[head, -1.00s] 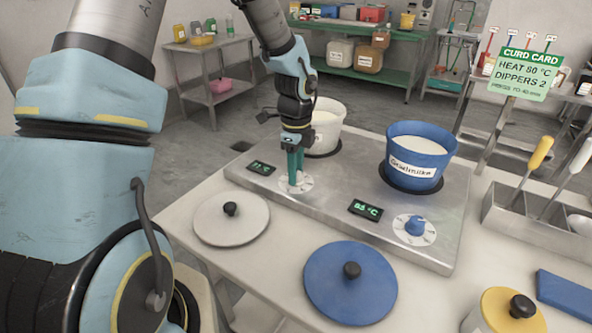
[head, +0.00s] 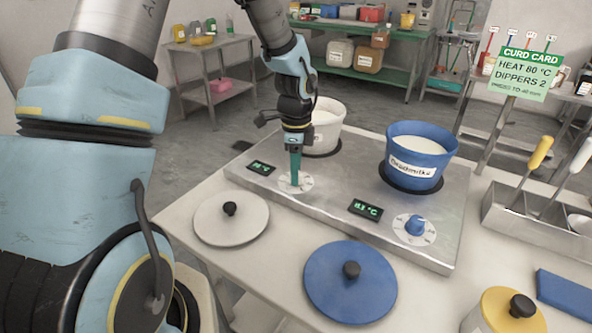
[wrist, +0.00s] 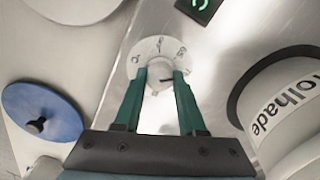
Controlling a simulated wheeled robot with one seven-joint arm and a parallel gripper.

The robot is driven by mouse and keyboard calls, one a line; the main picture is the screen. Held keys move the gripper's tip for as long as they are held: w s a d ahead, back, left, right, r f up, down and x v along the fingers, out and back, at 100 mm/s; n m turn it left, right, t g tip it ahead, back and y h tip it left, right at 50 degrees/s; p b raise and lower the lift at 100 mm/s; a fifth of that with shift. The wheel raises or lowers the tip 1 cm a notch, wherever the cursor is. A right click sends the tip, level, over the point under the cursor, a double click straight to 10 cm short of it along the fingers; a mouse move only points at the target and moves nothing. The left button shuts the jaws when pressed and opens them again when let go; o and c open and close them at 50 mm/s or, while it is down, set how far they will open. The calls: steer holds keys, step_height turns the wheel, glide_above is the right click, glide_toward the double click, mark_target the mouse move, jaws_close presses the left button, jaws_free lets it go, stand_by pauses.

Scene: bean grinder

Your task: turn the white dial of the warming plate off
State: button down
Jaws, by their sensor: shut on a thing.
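The warming plate (head: 340,207) is a steel slab with two dials. The white dial (wrist: 158,77) sits at its left front on a pale marked disc, which also shows in the head view (head: 306,184). My gripper (head: 295,184) points down at this dial, and its green fingers (wrist: 161,82) are shut on the dial's knob from both sides. The fingers mostly hide the knob in the head view. The blue dial (head: 415,225) is at the right front. A small green-lit display (head: 261,168) stands behind and left of the white dial; another (head: 365,209) is near the blue dial.
A white pot (head: 328,117) and a blue pot (head: 418,158) stand on the plate's rear. A utensil holder (head: 520,228) stands at the right.

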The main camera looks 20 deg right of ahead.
steer(key=n, duration=0.4)
steer(key=shift+n, duration=0.3)
steer(key=n, duration=0.3)
steer(key=shift+n+b, duration=0.35)
steer(key=shift+n, duration=0.05)
steer(key=n, duration=0.4)
steer(key=shift+n, duration=2.1)
steer(key=shift+c, duration=2.4)
jaws_free()
steer(key=shift+r, duration=0.1)
step_height(320, 180, up, 11)
steer(key=b, duration=0.1)
steer(key=shift+b, duration=0.35)
